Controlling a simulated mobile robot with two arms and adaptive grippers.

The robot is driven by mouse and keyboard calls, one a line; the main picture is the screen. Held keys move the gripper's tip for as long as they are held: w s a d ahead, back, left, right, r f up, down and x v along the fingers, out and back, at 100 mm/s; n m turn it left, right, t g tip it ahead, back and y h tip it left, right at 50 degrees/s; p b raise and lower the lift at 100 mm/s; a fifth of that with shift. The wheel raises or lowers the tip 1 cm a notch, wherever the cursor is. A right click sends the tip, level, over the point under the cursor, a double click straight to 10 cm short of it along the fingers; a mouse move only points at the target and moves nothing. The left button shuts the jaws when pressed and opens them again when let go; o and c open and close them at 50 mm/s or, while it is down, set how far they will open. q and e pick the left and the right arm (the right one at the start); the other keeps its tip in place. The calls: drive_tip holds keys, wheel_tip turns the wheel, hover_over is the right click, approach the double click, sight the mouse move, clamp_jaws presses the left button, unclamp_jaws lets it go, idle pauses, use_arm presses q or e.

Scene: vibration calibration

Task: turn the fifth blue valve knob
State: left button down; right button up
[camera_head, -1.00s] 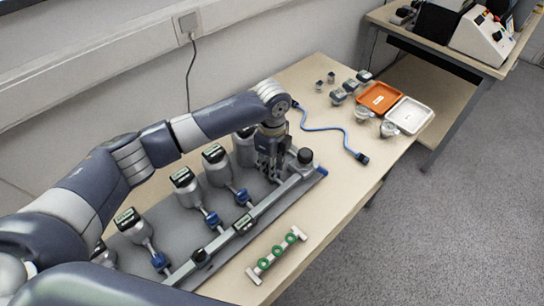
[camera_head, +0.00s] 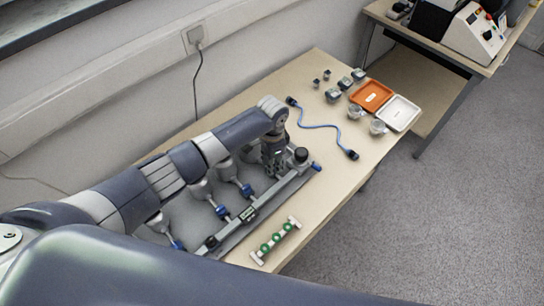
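A grey calibration rig (camera_head: 236,240) lies along the table, with a row of silver sensors and blue valve knobs. Blue knobs show at the near end (camera_head: 178,245), in the middle (camera_head: 222,212) and farther along (camera_head: 247,190). My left gripper (camera_head: 273,170) points down at the rig's far end, beside the black round knob (camera_head: 300,155). It hides what lies under its fingers, so a blue knob there cannot be seen, nor whether the fingers are open or touching. My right gripper is out of view.
A green-ringed manifold (camera_head: 275,241) lies at the front table edge. A blue cable (camera_head: 322,127), small fittings (camera_head: 333,95), an orange tray (camera_head: 371,97) and a white tray (camera_head: 401,113) occupy the far end. A second table (camera_head: 430,40) with equipment stands beyond. A wall runs behind.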

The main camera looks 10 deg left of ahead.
use_arm(q)
drive_tip(key=n+p, duration=0.2)
drive_tip(key=n, duration=0.1)
drive_tip(key=shift+n+p, duration=0.3)
drive_tip(key=shift+n, duration=0.3)
drive_tip(key=c, duration=1.3)
unclamp_jaws()
drive_tip(key=shift+r, duration=0.1)
wheel_tip(320, 180, up, 12)
drive_tip(key=shift+f, duration=0.1)
drive_tip(key=shift+f, duration=0.1)
